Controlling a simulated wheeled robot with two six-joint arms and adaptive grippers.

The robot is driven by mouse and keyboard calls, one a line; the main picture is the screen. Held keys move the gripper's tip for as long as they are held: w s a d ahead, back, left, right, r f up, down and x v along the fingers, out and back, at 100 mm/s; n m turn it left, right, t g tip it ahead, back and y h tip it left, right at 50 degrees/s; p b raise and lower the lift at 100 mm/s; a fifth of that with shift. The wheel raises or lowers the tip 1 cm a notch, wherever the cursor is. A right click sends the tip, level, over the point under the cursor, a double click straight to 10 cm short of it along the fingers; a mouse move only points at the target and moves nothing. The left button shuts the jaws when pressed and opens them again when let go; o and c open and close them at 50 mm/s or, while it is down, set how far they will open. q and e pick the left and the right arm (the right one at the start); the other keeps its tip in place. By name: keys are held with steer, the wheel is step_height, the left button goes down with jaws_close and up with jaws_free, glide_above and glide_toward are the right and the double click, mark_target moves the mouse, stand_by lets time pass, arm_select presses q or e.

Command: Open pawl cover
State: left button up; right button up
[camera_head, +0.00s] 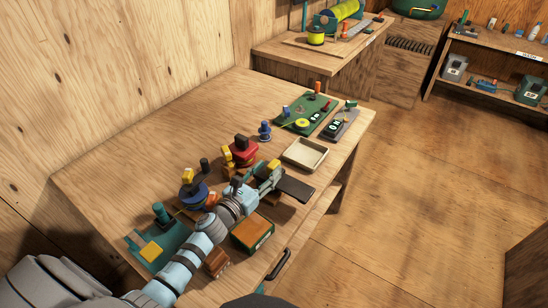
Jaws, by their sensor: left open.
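My left arm comes in from the lower left over the workbench (130,133). Its open gripper (262,182) is at the bench's middle front, among small grey-green parts with a yellow piece (273,165) on top. The wrist and these parts overlap, so I cannot tell whether the fingers touch anything. A red device (241,152) with yellow parts stands just behind the gripper. A blue round device (193,195) with a yellow top stands to its left. I cannot make out which small part is the pawl cover; it may be hidden by the gripper. My right gripper is not in view.
A brown-and-green box (253,233) and a dark flat plate (296,188) lie near the front edge. A cream tray (305,153) and a green mat (307,114) with small parts lie to the right. A green board (155,247) is at left. The back-left benchtop is clear.

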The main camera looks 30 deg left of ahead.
mark_target(269, 170)
arm_select(q)
steer(key=w, duration=0.4)
steer(key=shift+d+f, duration=0.15)
steer(key=shift+d, duration=0.2)
jaws_close()
